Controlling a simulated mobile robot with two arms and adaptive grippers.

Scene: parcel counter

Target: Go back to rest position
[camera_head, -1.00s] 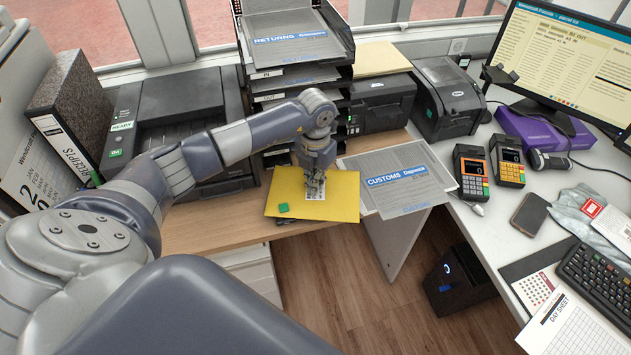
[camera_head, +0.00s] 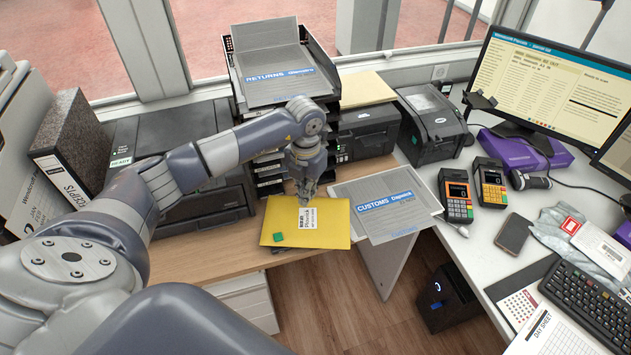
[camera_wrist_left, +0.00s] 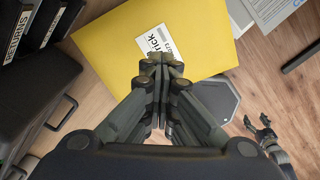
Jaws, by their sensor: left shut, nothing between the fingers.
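My left gripper (camera_head: 305,198) is shut and empty. It points down above the yellow envelope (camera_head: 335,232), near its white label (camera_head: 308,226). In the left wrist view the shut fingertips (camera_wrist_left: 160,63) overlap the lower edge of the envelope (camera_wrist_left: 110,55), close to the label (camera_wrist_left: 158,40). A gap between fingertips and envelope is hard to judge. At the right edge of the left wrist view a small dark gripper, seemingly my right one (camera_wrist_left: 258,128), hangs over the floor.
The envelope lies on the wooden desk by the customs tray (camera_head: 390,205). Printers (camera_head: 430,122), stacked returns trays (camera_head: 275,80) and a binder (camera_head: 75,140) stand around my left arm. Card terminals (camera_head: 456,197) are on the right counter. Floor (camera_head: 335,305) is open below.

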